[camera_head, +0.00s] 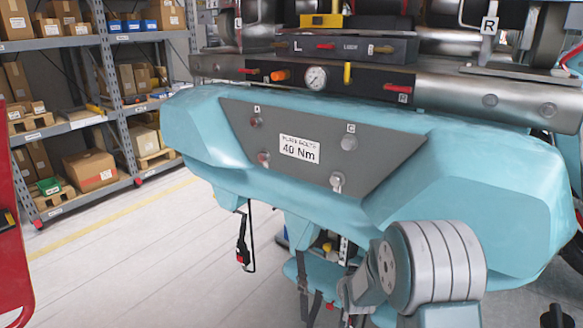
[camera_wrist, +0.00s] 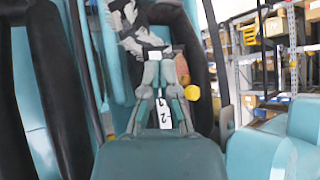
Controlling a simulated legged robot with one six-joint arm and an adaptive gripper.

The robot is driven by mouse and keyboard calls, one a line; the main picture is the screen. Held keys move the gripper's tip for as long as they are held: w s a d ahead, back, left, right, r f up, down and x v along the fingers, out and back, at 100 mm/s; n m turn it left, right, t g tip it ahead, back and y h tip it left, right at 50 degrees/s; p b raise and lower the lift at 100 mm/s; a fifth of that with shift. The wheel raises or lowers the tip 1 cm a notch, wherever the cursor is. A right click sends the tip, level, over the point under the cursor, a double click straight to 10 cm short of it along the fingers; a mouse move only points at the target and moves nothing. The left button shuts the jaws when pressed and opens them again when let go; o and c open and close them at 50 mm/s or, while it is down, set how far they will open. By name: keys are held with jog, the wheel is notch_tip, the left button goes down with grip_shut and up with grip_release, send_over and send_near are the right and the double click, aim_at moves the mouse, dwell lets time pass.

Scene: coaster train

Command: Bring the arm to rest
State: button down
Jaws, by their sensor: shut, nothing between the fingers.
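My arm (camera_head: 430,268) shows at the lower right of the head view as a grey ribbed joint, in front of the teal coaster car body (camera_head: 480,190). The head view does not clearly show my gripper. In the wrist view my gripper (camera_wrist: 165,58) points away from the camera, its fingers close together and holding nothing. A white tag (camera_wrist: 163,113) marked 2 shows between the finger links, and a yellow knob (camera_wrist: 192,92) shows just right of them. Black and teal seat parts (camera_wrist: 62,90) stand around the gripper; I cannot tell how near they are.
A grey panel (camera_head: 375,163) with bolts and a 40 Nm label (camera_head: 299,149) is on the car's front. A gauge (camera_head: 316,78) sits on the rail above. Shelves with boxes (camera_head: 88,170) stand at the left, a red cabinet (camera_head: 12,255) at the left edge. The floor (camera_head: 130,260) between is clear.

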jog(key=s+r+g, duration=0.2)
jog(key=s+r, duration=1.1)
jog(key=r, duration=0.5)
jog(key=s+r+g, duration=0.1)
jog(key=s+r, duration=0.2)
jog(key=s, duration=0.8)
jog(key=s+r+n+g, duration=0.1)
jog(key=s+r, duration=0.2)
jog(key=s, duration=0.9)
jog(key=shift+d+r+n, duration=0.15)
jog(key=shift+d+n, duration=0.15)
